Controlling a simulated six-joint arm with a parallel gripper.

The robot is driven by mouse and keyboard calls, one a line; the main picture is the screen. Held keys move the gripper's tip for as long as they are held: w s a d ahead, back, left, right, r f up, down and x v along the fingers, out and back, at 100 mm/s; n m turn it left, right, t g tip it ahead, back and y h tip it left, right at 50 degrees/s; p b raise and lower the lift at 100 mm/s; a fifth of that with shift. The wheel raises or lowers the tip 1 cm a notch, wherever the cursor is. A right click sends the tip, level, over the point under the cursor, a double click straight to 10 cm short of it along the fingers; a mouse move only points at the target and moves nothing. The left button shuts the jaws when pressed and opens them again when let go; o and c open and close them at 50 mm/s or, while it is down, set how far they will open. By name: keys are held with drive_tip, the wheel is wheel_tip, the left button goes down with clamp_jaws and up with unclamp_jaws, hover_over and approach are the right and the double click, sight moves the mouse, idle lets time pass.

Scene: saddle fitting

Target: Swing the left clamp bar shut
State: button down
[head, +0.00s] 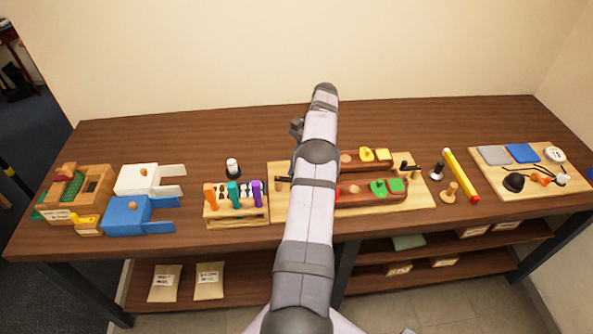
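A light wooden board (420,195) lies at the middle of the bench, partly covered by my arm. It carries two dark red blocks, the rear one (346,168) with yellow pieces (376,155) on top and the front one (350,200) with green pieces (388,187). A small dark bar-like part (283,179) shows on the board just left of my arm; I cannot tell whether it is the left clamp bar or how it is turned. Dark fittings (405,167) stand at the board's right end. My arm reaches over the board, and my gripper's fingers are hidden behind it.
A rack of coloured-handled tools (236,215) and a black-and-white knob (233,168) stand left of the board. White (138,180) and blue (127,215) blocks and a wooden box (97,185) are farther left. A yellow tube (460,175), wooden peg (449,192) and another board (500,185) lie right.

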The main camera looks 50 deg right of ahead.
idle(0.4)
drive_tip(key=c, duration=1.7)
unclamp_jaws()
drive_tip(key=shift+r, duration=0.1)
drive_tip(key=shift+r+b, duration=0.35)
drive_tip(key=shift+r, duration=0.2)
wheel_tip(320, 180, up, 9)
drive_tip(key=p, duration=0.3)
drive_tip(key=shift+f, duration=0.1)
